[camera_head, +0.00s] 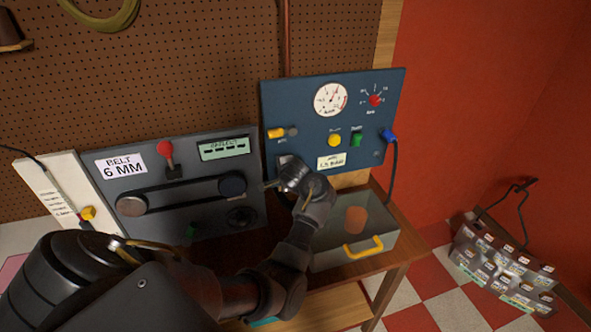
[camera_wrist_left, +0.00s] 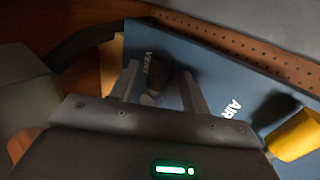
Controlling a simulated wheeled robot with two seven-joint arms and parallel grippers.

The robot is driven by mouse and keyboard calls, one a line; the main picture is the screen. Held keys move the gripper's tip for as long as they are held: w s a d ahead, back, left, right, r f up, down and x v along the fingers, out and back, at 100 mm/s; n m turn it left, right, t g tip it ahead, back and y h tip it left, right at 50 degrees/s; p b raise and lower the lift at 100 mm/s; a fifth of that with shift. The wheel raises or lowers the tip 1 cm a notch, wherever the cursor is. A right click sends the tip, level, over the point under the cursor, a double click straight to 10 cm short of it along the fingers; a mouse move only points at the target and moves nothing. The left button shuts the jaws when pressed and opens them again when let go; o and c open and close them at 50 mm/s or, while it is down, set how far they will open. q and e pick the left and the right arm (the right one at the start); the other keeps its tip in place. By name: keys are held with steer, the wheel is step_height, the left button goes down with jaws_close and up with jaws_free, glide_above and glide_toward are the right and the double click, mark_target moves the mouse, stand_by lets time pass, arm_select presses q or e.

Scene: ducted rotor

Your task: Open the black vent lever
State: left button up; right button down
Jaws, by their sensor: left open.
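The black vent lever (camera_wrist_left: 176,82) is a dark, blurred shape beside the VENT lettering on the blue panel in the left wrist view. My left gripper (camera_wrist_left: 160,88) is open, with one finger on each side of the dark lever; I cannot tell whether either finger touches it. In the head view my left gripper (camera_head: 274,184) is at the lower left corner of the blue panel (camera_head: 300,100), and the wrist largely hides the lever. My right gripper is in neither view.
A yellow AIR handle (camera_wrist_left: 300,138) sits beside the gripper on the same panel. A grey belt panel (camera_head: 215,205) with a red-knobbed lever (camera_head: 166,150) stands to the left. A clear-topped box with a yellow handle (camera_head: 363,247) is just below my wrist.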

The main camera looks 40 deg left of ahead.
arm_select(q)
steer(key=shift+w+a+f, duration=0.2)
steer(key=shift+a, duration=0.05)
steer(key=shift+w+d, duration=0.1)
steer(key=shift+d, duration=0.1)
jaws_close()
steer(key=shift+w+d+r+m+g+y, duration=0.2)
steer(key=shift+w+r+m+g+y, duration=0.15)
steer(key=shift+r+m+g+y, duration=0.45)
steer(key=shift+w+d+r+m+g+y, duration=0.15)
steer(key=shift+w+r+m+g+y, duration=0.3)
steer(key=shift+m+g+y, duration=0.5)
steer(key=shift+r+h, duration=0.15)
steer(key=shift+h, duration=0.1)
